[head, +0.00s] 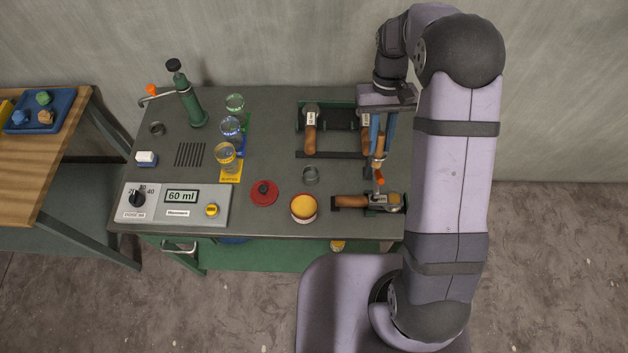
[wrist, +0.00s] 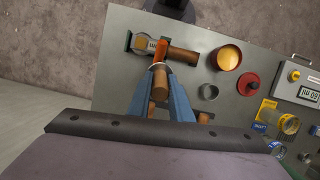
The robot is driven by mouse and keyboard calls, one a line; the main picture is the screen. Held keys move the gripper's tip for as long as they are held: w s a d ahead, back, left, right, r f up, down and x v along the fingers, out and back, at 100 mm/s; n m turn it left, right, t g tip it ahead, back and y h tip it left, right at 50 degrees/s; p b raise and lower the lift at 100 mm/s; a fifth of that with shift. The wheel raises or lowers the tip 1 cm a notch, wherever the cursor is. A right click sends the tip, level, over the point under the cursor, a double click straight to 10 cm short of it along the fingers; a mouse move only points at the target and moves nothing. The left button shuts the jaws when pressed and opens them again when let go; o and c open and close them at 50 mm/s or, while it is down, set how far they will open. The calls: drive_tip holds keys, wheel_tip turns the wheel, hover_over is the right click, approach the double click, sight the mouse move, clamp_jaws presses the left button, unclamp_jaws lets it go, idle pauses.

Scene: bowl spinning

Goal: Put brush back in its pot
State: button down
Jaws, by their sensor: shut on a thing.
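My gripper (head: 380,158) has two blue fingers. They are shut on a brush (head: 379,176) with a brown wooden handle and an orange tip that points down. In the wrist view the brush handle (wrist: 159,84) sits between the fingertips. The brush is over the right part of the bench, just behind a wooden-handled tool. A small grey open cup (head: 310,175), which looks like the pot, stands to the left of my gripper. It also shows in the wrist view (wrist: 208,91), apart from the brush. Whether the brush tip touches anything, I cannot tell.
A wooden-handled tool (head: 350,201) lies on a dark holder at the front right. A yellow-filled red bowl (head: 303,208) and a red lid (head: 263,193) are near the front edge. A tool rack (head: 338,118) stands behind. Flasks (head: 226,157) and a control panel (head: 178,204) are left.

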drive_tip(key=a+f+n+t+b, duration=0.1)
drive_tip(key=a+n+t+b, duration=0.15)
drive_tip(key=a, duration=0.65)
drive_tip(key=a+f+n+t+b, duration=0.15)
drive_tip(key=a+b, duration=0.25)
drive_tip(key=a, duration=0.4)
drive_tip(key=shift+g, duration=0.4)
drive_tip(key=shift+w+f+p, duration=0.15)
drive_tip(key=shift+f+p, duration=0.25)
drive_tip(key=shift+f, duration=1.3)
drive_tip(key=shift+w+f+p, duration=0.15)
drive_tip(key=shift+f+p, duration=0.25)
drive_tip(key=shift+f, duration=1.3)
drive_tip(key=shift+w+f+p, duration=0.15)
drive_tip(key=shift+f+p, duration=0.25)
drive_tip(key=shift+f, duration=1.3)
drive_tip(key=shift+f, duration=0.1)
drive_tip(key=c, duration=1.6)
unclamp_jaws()
wheel_tip(320, 180, up, 12)
drive_tip(key=b, duration=0.3)
